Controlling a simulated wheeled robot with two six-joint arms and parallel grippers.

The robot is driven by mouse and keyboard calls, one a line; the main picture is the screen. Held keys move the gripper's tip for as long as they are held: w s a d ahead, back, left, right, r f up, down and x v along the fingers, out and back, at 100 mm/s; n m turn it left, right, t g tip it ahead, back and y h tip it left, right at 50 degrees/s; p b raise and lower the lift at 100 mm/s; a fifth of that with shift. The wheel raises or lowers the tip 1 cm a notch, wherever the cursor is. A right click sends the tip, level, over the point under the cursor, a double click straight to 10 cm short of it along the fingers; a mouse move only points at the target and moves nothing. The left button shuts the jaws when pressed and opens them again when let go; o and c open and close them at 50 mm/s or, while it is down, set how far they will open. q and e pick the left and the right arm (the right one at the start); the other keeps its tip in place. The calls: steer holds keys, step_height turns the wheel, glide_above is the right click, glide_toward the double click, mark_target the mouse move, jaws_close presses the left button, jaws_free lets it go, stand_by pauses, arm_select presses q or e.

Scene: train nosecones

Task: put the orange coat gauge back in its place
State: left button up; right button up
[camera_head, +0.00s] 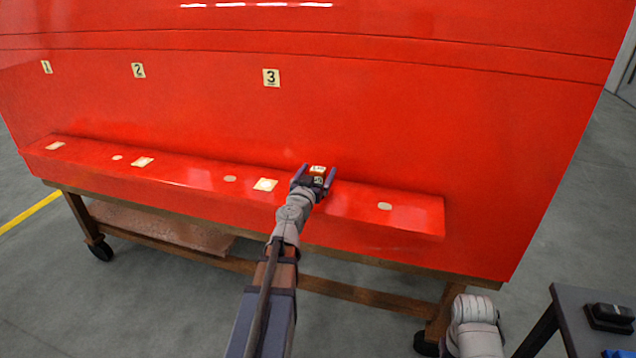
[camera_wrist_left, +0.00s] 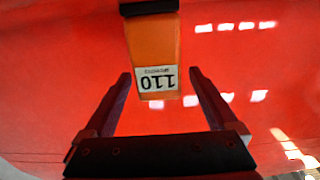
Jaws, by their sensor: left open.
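The orange coat gauge (camera_wrist_left: 155,50) shows in the left wrist view with a white label reading 110, upside down, and a black end at the top. In the head view the gauge (camera_head: 317,170) is small, at the red ledge (camera_head: 415,212) of the nosecone. My left gripper (camera_head: 319,176) is open, its fingers on either side of the gauge. In the left wrist view the fingers (camera_wrist_left: 160,80) stand apart, with gaps to the gauge's label end. Whether the gauge touches the ledge is unclear. My right gripper is out of view.
The red nosecone (camera_head: 400,130) rests on a wheeled wooden trolley (camera_head: 345,291). Number plates 1 (camera_head: 46,67), 2 (camera_head: 138,70) and 3 (camera_head: 271,77) are on it. Pale patches line the ledge. A dark table (camera_head: 572,320) with a black object (camera_head: 610,314) stands at lower right.

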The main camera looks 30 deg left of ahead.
arm_select(q)
steer(key=x, duration=0.3)
steer(key=shift+w, duration=0.1)
jaws_close()
stand_by(0.6)
